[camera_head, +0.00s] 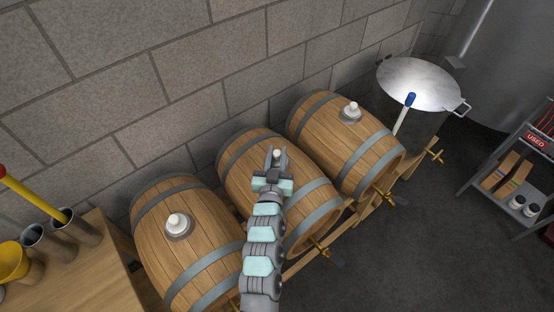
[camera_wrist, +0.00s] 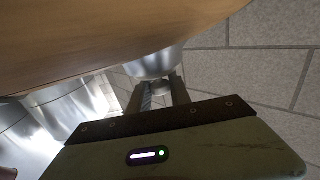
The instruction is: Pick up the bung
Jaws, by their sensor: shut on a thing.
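My gripper (camera_head: 274,160) is over the top of the middle wooden barrel (camera_head: 235,162). It is shut on a bung (camera_head: 280,154), whose pale top shows between the fingers. In the wrist view, my fingers (camera_wrist: 160,96) reach to a silvery collar (camera_wrist: 153,65) on the barrel's wooden surface (camera_wrist: 90,35). The held bung is mostly hidden by the fingers, and I cannot tell whether it still sits in the hole. A white bung (camera_head: 177,221) stands in the left barrel, and another white bung (camera_head: 351,107) stands in the right barrel.
A block wall (camera_head: 180,60) runs behind the barrels. A wooden bench (camera_head: 85,280) with metal cups (camera_head: 45,245) is at left. A lidded metal pot (camera_head: 420,82) and a shelf cart (camera_head: 515,180) are at right. Brass taps (camera_head: 318,253) stick out in front. Floor at lower right is clear.

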